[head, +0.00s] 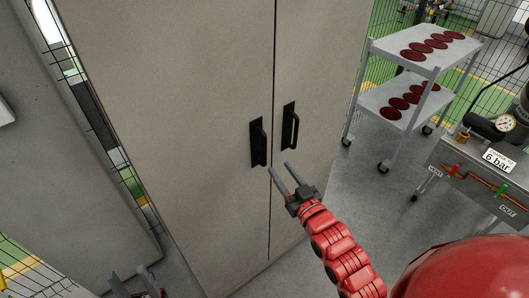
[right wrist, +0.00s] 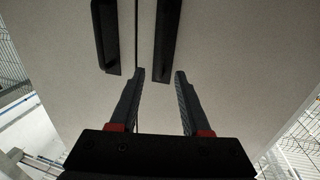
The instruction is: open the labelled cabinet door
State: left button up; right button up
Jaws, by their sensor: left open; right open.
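A tall beige cabinet has a left door (head: 180,110) and a right door (head: 317,70), both shut, with a dark seam between them. The left door has a black handle (head: 258,143) and the right door has another black handle (head: 290,127). No label shows on the doors. My right gripper (head: 280,174) is open and empty, just below the handles and apart from them. In the right wrist view its fingers (right wrist: 161,78) point up, with the right door's handle (right wrist: 167,40) ahead between them and the left door's handle (right wrist: 106,35) outside to the left. My left gripper (head: 132,276) is open and low at the bottom left.
A grey two-shelf trolley (head: 390,48) with dark red discs stands to the right of the cabinet. A grey bench (head: 470,175) with a gauge and a "6 bar" sign (head: 498,160) is at the right. Grey floor lies open between them.

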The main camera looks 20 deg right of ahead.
aim_at(266, 148)
jog(key=w+p, duration=0.1)
jog(key=w, duration=0.2)
jog(key=w+a+p, duration=0.1)
jog(key=w, duration=0.2)
jog(key=w+p, duration=0.1)
jog(key=w, duration=0.3)
jog(key=shift+a+r, duration=0.25)
jog(key=shift+w+a, duration=0.1)
jog(key=shift+w, duration=0.2)
grip_shut()
dwell(0.7)
